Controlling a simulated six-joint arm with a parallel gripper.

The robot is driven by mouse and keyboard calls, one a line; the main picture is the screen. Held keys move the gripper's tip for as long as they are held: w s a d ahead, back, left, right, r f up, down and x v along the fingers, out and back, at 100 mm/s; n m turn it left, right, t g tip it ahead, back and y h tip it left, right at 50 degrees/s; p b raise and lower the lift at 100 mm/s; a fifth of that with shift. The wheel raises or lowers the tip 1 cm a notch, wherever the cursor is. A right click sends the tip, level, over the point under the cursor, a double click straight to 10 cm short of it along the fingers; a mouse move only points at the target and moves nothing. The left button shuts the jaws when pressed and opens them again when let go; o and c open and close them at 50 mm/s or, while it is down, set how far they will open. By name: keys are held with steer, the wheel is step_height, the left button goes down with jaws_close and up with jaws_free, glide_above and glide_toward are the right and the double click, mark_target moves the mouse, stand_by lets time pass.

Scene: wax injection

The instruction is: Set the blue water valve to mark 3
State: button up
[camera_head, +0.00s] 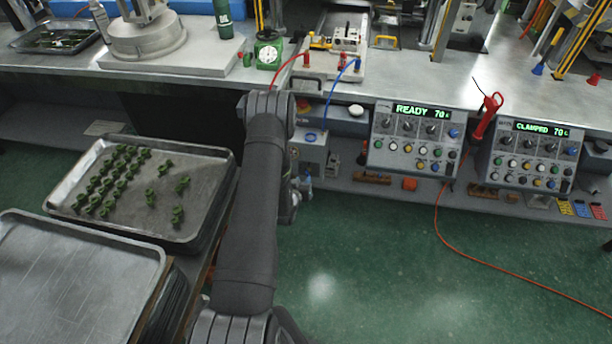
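A grey box (315,158) stands below the bench edge, just right of my arm, and a blue hose (333,97) runs down towards it. A round blue part (311,137) lies on its top, and a small blue fitting (308,184) shows at its lower front. I cannot tell which is the blue water valve, and no mark numbers are readable. My forearm covers the left side of this area. The end of my arm (289,203) shows only as a piece beside the forearm, close to the lower fitting. The fingers cannot be made out, nor any contact.
Two control panels (413,143) (528,155) read READY 70 and CLAMPRD 70. A red-handled tool (487,117) hangs between them, with an orange cable (470,254) on the floor. A tray (75,203) of green pieces and an empty tray (70,280) stand left. Floor at lower right is mostly clear.

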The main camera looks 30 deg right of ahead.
mark_target(308, 173)
steer(key=x, duration=0.5)
steer(key=shift+w+d+f, duration=0.1)
steer(key=shift+w+d, duration=0.1)
steer(key=shift+c, duration=0.2)
jaws_close()
